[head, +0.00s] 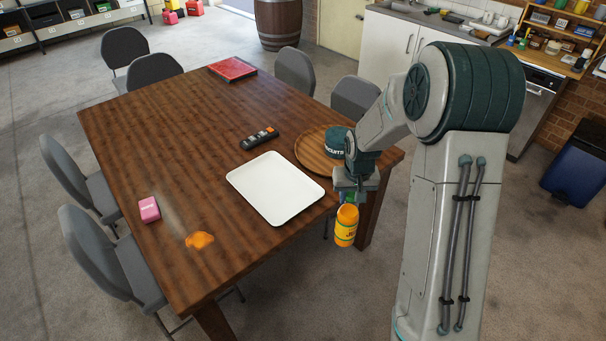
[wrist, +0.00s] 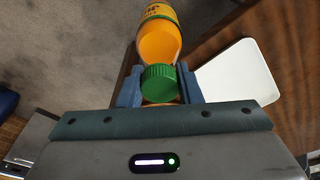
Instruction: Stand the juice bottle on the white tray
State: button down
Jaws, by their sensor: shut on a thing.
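The juice bottle (head: 346,226) is orange with a yellow label and a green cap. My gripper (head: 350,197) is shut on it near the cap and holds it beyond the table's right edge, over the floor. In the wrist view the bottle (wrist: 158,40) shows with its green cap between the fingers (wrist: 160,90). The white tray (head: 274,187) lies empty on the wooden table, left of the bottle. Part of the tray also shows in the wrist view (wrist: 236,85), right of the gripper.
Grey chairs stand around the table.

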aim_at(275, 187)
jog(key=z, duration=0.05)
jog(key=i, duration=0.65)
jog(key=u, duration=0.8)
jog(key=i, duration=0.55)
jog(key=u, duration=0.5)
